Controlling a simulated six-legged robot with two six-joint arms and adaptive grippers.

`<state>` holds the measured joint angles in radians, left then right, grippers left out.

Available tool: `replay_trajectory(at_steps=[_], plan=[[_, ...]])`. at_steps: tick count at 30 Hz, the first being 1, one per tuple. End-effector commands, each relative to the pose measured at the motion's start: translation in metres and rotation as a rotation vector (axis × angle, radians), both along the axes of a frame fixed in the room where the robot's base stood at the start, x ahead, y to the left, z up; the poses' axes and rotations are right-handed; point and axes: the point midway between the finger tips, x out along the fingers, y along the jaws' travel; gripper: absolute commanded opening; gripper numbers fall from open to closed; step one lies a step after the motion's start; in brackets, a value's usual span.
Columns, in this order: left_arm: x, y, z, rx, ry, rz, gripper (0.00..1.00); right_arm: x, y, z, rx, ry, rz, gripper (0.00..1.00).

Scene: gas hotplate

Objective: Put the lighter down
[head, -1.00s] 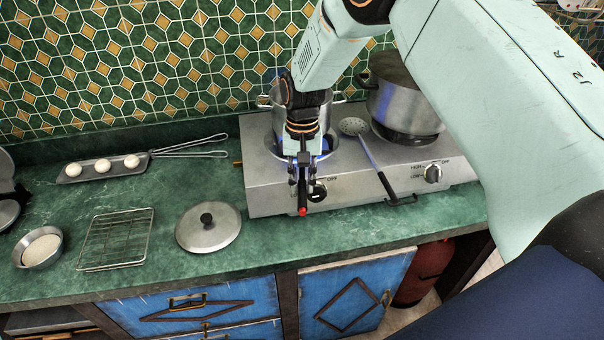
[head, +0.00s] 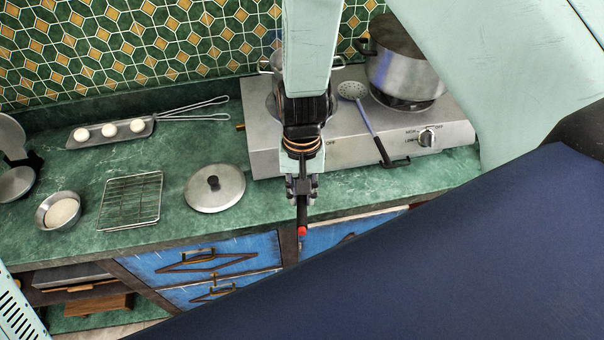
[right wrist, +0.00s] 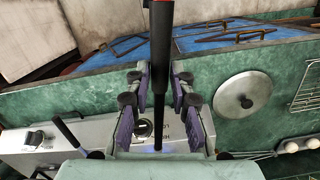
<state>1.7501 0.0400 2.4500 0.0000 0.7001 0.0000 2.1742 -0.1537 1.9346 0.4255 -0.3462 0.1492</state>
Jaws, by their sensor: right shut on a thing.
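The lighter (head: 302,218) is a dark stick with a red end. My right gripper (head: 302,190) is shut on it and holds it upright in the head view, in front of the hotplate by the counter's front edge. In the right wrist view the lighter (right wrist: 161,60) runs between the fingers of my right gripper (right wrist: 160,85). The gas hotplate (head: 270,163) stands behind, and its left burner and pot are mostly hidden by my right arm. My left gripper is out of view.
A pot lid (head: 214,188) lies on the green counter (head: 170,170), left of the gripper. A wire rack (head: 130,201), a small bowl (head: 58,210) and a tray with dough balls (head: 110,131) are farther left. A skimmer (head: 370,118) and a large pot (head: 405,70) are on the hotplate.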

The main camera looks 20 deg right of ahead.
Motion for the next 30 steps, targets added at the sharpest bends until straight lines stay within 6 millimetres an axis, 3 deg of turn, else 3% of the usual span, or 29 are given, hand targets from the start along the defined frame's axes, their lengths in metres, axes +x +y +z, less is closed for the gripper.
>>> replay_trajectory(at_steps=[4,20,30], plan=[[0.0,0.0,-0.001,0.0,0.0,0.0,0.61,-0.008,0.003,0.0,-0.003,-0.001,-0.001,0.0],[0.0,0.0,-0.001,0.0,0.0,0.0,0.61,-0.007,0.003,0.0,-0.002,-0.001,-0.001,0.0],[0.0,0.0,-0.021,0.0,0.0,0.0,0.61,-0.009,0.002,-0.021,-0.01,-0.017,-0.008,0.0]])
